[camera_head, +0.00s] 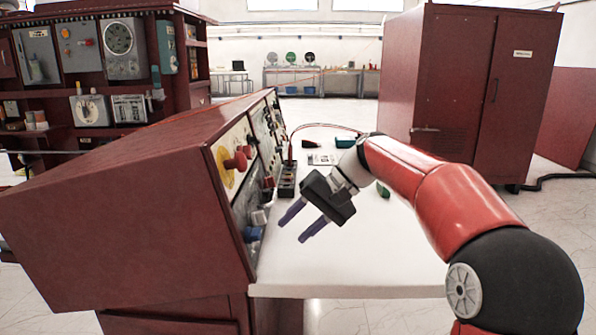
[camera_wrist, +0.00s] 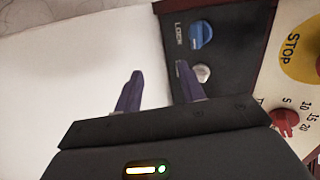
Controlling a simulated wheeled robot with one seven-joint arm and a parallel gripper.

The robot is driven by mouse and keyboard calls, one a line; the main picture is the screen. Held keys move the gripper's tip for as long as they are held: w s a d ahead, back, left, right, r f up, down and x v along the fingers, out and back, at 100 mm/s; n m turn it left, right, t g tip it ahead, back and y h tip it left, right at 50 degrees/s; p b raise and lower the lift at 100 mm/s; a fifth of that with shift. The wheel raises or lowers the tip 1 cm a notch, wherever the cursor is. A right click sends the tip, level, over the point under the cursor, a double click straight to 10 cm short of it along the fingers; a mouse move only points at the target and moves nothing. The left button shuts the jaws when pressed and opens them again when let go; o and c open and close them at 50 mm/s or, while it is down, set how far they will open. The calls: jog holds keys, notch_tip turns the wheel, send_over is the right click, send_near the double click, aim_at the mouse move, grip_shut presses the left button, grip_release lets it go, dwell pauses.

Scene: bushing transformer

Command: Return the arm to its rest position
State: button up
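My gripper (camera_head: 297,229) is held above the white tabletop (camera_head: 365,270), just right of the red console's sloped panel, in the head view. Its two purple fingers point down and to the left. They stand apart with nothing between them, so it is open and empty. In the wrist view my gripper (camera_wrist: 157,80) faces the black part of the panel, with its right finger beside a grey-white knob (camera_wrist: 201,73). Whether that finger touches the knob I cannot tell.
The red console (camera_head: 120,210) fills the left. Its panel carries a blue knob (camera_wrist: 201,33), a yellow STOP plate (camera_wrist: 300,50) and a red knob (camera_wrist: 284,118). A black block (camera_head: 288,180) with a cable stands on the tabletop behind my gripper. A red cabinet (camera_head: 455,90) stands behind.

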jog(key=s+d+f+t+h, duration=0.2)
jog(key=s+d, duration=0.3)
jog(key=s, duration=0.4)
jog(key=s+d+f+t+h, duration=0.2)
jog(key=s+d+f+h, duration=0.2)
jog(key=s, duration=0.5)
jog(key=s+d+f+t+h, duration=0.2)
jog(key=s+d+f, duration=0.3)
jog(key=s, duration=0.4)
jog(key=shift+d+f+h, duration=0.15)
jog(key=shift+d+h, duration=0.25)
jog(key=shift+d, duration=0.1)
